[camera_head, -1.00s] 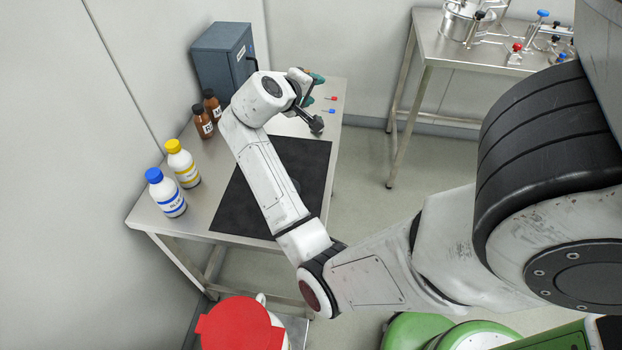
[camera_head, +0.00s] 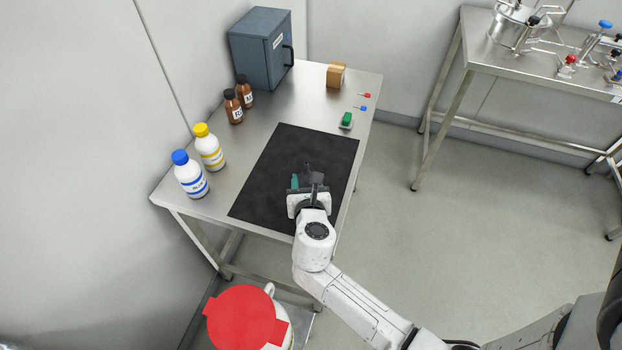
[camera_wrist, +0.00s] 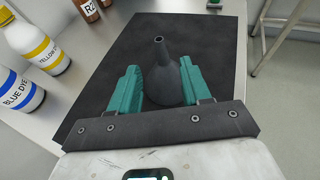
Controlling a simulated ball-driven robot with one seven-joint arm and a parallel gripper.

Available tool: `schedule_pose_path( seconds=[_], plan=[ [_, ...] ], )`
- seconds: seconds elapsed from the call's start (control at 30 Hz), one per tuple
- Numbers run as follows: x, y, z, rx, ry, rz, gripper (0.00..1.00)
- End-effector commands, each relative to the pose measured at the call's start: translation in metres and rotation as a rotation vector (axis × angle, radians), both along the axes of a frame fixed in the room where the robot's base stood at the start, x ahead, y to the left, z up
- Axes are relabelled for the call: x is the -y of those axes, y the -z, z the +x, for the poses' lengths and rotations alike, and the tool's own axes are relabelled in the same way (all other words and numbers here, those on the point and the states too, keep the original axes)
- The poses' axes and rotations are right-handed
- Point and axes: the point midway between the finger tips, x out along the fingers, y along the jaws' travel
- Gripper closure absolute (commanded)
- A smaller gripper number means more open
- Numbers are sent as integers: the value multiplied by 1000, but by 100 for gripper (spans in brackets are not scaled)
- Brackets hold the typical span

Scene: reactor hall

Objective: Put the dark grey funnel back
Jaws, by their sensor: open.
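The dark grey funnel (camera_wrist: 163,78) stands on the black mat (camera_head: 272,165) with its narrow spout pointing up. In the head view the funnel (camera_head: 309,172) is partly hidden by my gripper (camera_head: 307,180). In the wrist view my gripper (camera_wrist: 160,70) is open, its two teal fingers on either side of the funnel's cone. A gap shows at the left finger; the right finger is very close, and I cannot tell whether it touches.
A blue-capped bottle (camera_head: 190,175), a yellow-capped bottle (camera_head: 208,148) and brown bottles (camera_head: 233,107) line the table's left side. A grey cabinet (camera_head: 258,50), a small brown box (camera_head: 336,75) and a green-topped item (camera_head: 346,120) stand farther back. The mat's far half is clear.

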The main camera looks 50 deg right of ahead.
Motion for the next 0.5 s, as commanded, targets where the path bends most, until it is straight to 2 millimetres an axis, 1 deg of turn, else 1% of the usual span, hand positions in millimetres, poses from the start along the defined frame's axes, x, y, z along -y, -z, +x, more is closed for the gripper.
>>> schedule_pose_path(
  seconds=[0.03,0.1,0.33,0.5],
  plan=[
    [6,3,5,0,3,0,52],
    [12,5,10,1,4,0,52],
    [24,9,19,2,5,2,52],
    [45,13,34,3,7,1,52]
  ],
)
